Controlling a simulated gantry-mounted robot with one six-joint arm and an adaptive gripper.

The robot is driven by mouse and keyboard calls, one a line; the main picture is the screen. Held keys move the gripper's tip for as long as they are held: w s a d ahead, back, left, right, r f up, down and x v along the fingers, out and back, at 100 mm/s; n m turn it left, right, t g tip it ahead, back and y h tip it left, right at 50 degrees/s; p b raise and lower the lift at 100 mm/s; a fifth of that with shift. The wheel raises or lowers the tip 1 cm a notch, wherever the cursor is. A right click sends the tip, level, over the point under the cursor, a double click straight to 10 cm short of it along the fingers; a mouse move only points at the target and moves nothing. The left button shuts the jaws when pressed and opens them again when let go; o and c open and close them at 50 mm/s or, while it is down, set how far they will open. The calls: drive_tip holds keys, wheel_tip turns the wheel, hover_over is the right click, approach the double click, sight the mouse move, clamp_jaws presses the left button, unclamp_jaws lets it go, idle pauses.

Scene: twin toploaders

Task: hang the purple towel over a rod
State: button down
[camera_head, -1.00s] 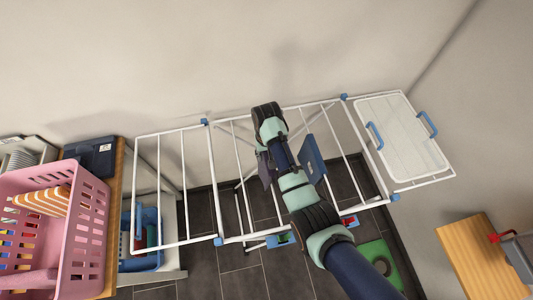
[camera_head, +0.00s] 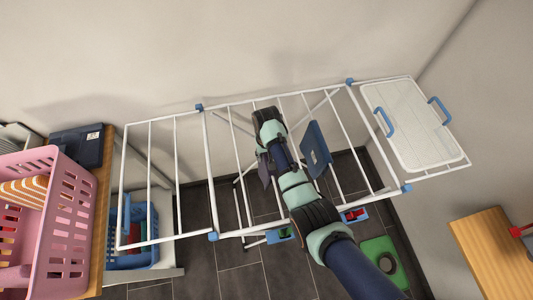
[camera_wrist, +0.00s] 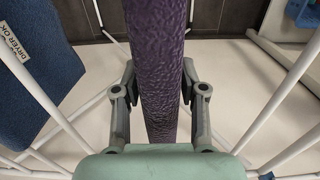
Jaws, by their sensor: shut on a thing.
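The purple towel (camera_wrist: 155,25) runs as a narrow, wrinkled strip through the middle of the wrist view, between the two fingers of my gripper (camera_wrist: 159,72). My gripper is shut on it. In the head view my gripper (camera_head: 265,170) is over the middle section of the white drying rack (camera_head: 208,160), and the towel there is mostly hidden by my arm. White rods (camera_wrist: 60,115) spread out on both sides below the towel in the wrist view. I cannot tell whether the towel touches a rod.
A dark blue cloth (camera_head: 314,148) labelled "DRYER OK" in the wrist view (camera_wrist: 35,75) hangs on the rack close to my gripper. A pink basket (camera_head: 70,215) stands at left. A white tray with blue handles (camera_head: 405,125) lies on the rack's right end. The left rods look bare.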

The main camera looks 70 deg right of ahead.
drive_tip(key=c, duration=0.6)
unclamp_jaws()
drive_tip(key=shift+o, duration=0.2)
wheel_tip(320, 180, up, 12)
